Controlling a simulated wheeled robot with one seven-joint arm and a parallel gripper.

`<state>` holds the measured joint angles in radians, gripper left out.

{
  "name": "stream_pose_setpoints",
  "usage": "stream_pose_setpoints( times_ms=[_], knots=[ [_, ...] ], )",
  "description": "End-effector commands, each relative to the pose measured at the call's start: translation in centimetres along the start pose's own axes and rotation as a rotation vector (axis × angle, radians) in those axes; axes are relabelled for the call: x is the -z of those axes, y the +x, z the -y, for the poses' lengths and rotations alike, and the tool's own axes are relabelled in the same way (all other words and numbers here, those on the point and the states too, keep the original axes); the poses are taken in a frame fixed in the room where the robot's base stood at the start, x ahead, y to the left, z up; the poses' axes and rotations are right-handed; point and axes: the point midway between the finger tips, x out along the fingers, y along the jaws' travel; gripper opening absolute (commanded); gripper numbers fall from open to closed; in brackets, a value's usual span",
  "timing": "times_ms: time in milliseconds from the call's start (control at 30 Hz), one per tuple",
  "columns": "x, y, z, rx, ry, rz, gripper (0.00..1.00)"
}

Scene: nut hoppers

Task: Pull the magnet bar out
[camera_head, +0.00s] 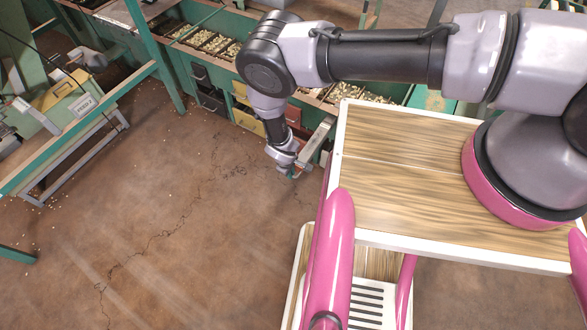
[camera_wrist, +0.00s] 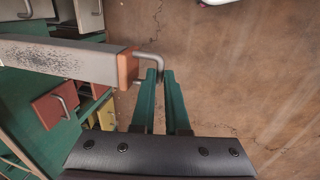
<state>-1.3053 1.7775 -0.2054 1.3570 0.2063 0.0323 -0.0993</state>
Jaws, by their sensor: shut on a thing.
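The magnet bar (camera_wrist: 70,58) is a long pale grey bar with dark specks on its face. It has an orange end block (camera_wrist: 128,68) with a bent metal handle (camera_wrist: 150,55). In the wrist view it reaches in from the left edge, and its far end is out of frame. My gripper (camera_wrist: 163,78) has its green fingers shut on the handle, to the right of the end block. In the head view the bar (camera_head: 319,139) sticks out from the hopper front, and my gripper (camera_head: 291,174) is at its near end. The arm and table corner partly hide that area.
A green hopper bench (camera_head: 225,45) with trays of nuts runs along the back. Its front has a red drawer (camera_wrist: 57,104) and yellow drawers (camera_head: 247,119). A green machine (camera_head: 60,100) stands at the left. The brown floor (camera_head: 180,240) in the middle is clear.

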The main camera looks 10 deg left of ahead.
Motion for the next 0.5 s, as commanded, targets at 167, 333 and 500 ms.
stream_pose_setpoints(
  times_ms=[167,333,500],
  knots=[
    [-0.03,-0.01,0.08,0.001,0.001,0.001,0.00],
    [-0.02,0.00,0.07,0.001,0.000,0.001,0.25],
    [0.00,0.01,0.02,0.001,0.000,0.000,0.25]
  ],
)
